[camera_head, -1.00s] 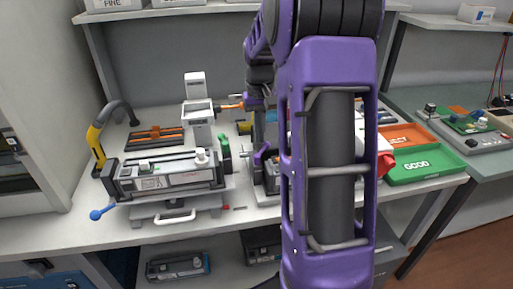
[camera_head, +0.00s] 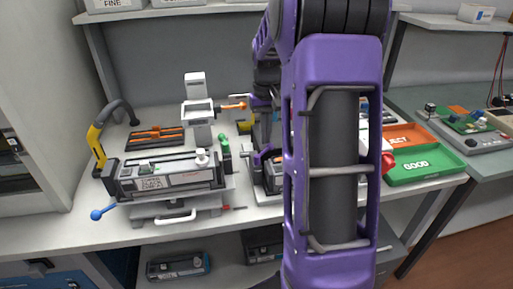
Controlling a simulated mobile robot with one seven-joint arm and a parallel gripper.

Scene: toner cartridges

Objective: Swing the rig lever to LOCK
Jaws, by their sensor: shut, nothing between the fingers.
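A test rig (camera_head: 165,210) stands on the left part of the bench, with a toner cartridge (camera_head: 170,177) lying in it. A lever with a blue ball (camera_head: 97,215) sticks out at its left end. A green handle (camera_head: 224,146) stands upright at its right end. I see no readable LOCK mark, so I cannot tell which of these is the rig lever. My gripper (camera_head: 263,156) is small in view, right of the green handle and apart from it, over a second device (camera_head: 270,181). It is shut and empty. My arm hides much of that device.
A black and yellow curved handle (camera_head: 99,140) and an orange-barred rack (camera_head: 156,138) stand behind and left. A green GOOD tray (camera_head: 420,168) and an orange REJECT tray (camera_head: 405,136) lie at right. Cartridges (camera_head: 178,266) rest on the lower shelf.

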